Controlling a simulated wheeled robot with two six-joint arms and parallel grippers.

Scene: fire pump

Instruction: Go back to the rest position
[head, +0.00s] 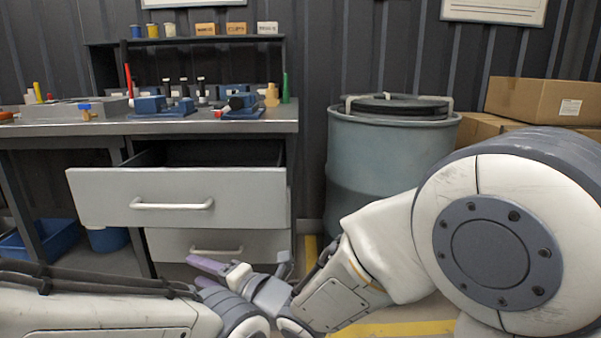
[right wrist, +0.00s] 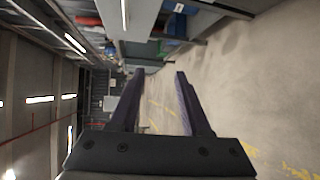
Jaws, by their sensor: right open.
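My right gripper (head: 205,272) is low in front of the workbench's drawers in the head view, its purple fingers pointing left. In the right wrist view the two fingers (right wrist: 154,74) stand apart with nothing held between them. My right arm comes in from the right and is bent in front of me. My left arm crosses the lower left of the head view; its gripper does not show.
The top drawer (head: 180,197) is pulled open under the workbench (head: 205,126); the lower drawer (head: 222,245) looks shut. Tools and blue parts stand on the bench. A blue-grey barrel (head: 385,160) and cardboard boxes (head: 535,97) are at the right. Blue bins are under the bench.

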